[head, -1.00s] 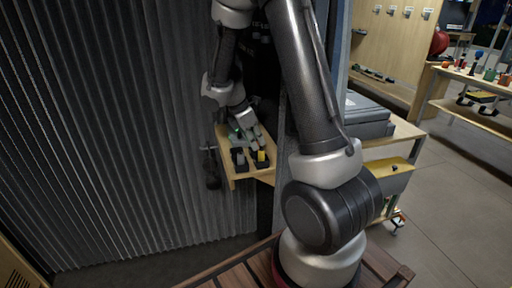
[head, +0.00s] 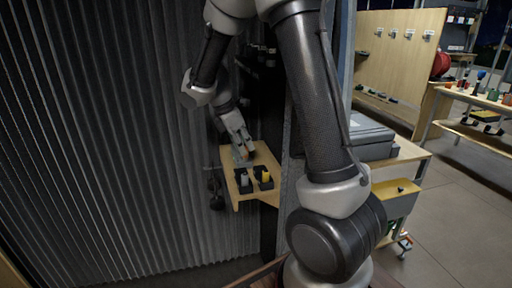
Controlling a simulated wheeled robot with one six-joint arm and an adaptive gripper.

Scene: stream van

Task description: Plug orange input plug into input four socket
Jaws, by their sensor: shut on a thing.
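My gripper (head: 243,153) is small in the head view, at the back end of a wooden shelf. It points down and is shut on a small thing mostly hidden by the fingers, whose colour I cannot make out. I see no clear orange plug anywhere. A yellow plug (head: 265,177) and a pale grey plug (head: 244,179) stand upright in black holders on the shelf, in front of the gripper and apart from it. The input four socket cannot be made out; a dark rack (head: 262,60) behind the arm is mostly hidden.
The wooden shelf (head: 236,204) juts out beside a corrugated wall (head: 110,140) at left. A dark upright panel edge (head: 290,150) stands close to its right. A grey case (head: 370,135) lies on a bench farther right. Open floor (head: 455,215) is at far right.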

